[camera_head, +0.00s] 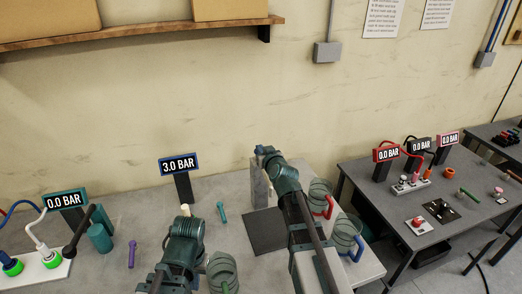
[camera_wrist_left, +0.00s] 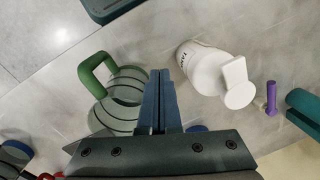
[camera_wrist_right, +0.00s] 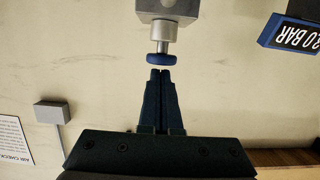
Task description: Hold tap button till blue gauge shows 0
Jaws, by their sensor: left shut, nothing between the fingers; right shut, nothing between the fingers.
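The blue-framed gauge (camera_head: 178,164) reads 3.0 BAR in the head view; part of it shows at the upper right of the right wrist view (camera_wrist_right: 290,35). The tap button is a blue disc (camera_wrist_right: 161,60) on a silver stem from a grey block (camera_wrist_right: 167,8). My right gripper (camera_wrist_right: 160,72) is shut and empty, its tips right at the button; whether they touch it I cannot tell. In the head view my right arm partly hides the grey tap post (camera_head: 259,185). My left gripper (camera_wrist_left: 160,72) is shut and empty above the table, between a green-handled glass mug (camera_wrist_left: 123,90) and a white bottle (camera_wrist_left: 205,68).
A dark mat (camera_head: 262,235) lies below the tap post. Glass mugs with a red handle (camera_head: 320,192) and a blue handle (camera_head: 347,232) stand right of my right arm. A teal gauge (camera_head: 64,200) reads 0.0 BAR at left. A second table (camera_head: 380,200) stands at right.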

